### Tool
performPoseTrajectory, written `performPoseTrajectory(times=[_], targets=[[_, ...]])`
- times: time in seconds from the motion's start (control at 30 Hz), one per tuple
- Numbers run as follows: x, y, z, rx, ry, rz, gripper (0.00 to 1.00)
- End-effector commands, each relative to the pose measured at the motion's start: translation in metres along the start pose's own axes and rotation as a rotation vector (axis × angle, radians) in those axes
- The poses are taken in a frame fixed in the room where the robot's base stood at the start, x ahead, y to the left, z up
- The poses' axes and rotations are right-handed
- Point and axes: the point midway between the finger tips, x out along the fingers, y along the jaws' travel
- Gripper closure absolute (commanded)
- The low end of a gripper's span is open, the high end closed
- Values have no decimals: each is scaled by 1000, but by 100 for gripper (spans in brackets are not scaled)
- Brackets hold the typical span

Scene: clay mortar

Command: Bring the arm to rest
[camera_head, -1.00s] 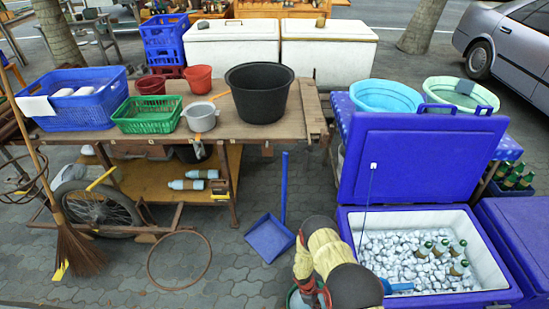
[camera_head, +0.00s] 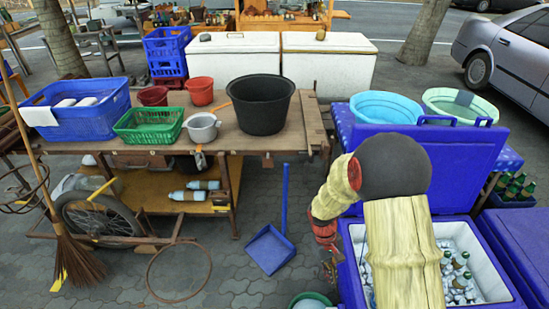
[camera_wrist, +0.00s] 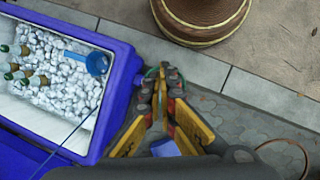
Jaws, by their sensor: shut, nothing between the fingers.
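My gripper (camera_head: 331,262) hangs at the left edge of the open blue cooler (camera_head: 349,270) in the head view, with my arm bent above it. In the wrist view my gripper (camera_wrist: 163,78) has its yellow fingers angled together at the tips, with nothing between them. It is just right of the cooler's blue rim, over the grey paving. My arm hides the left and middle part of the cooler in the head view.
Ice, bottles (camera_wrist: 22,72) and a blue scoop (camera_wrist: 97,62) lie in the cooler. A blue dustpan (camera_head: 270,249) lies on the paving to the left. A wooden cart (camera_head: 290,128) stands behind with basins and baskets. A brown round pot (camera_wrist: 200,18) is near the wrist view's top.

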Motion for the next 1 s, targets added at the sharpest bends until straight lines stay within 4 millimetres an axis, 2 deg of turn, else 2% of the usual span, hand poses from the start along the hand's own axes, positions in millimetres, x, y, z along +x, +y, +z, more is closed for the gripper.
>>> performPoseTrajectory(times=[0.03, 0.1, 0.4, 0.7, 1.0], targets=[[-22, 0, 12, 31, 24, -7, 100], [-46, -2, 29, 72, 50, -18, 100], [-132, -15, 103, 213, 184, -67, 100], [-192, -31, 173, 308, 358, -104, 100], [-241, -40, 230, 366, 592, -98, 100]])
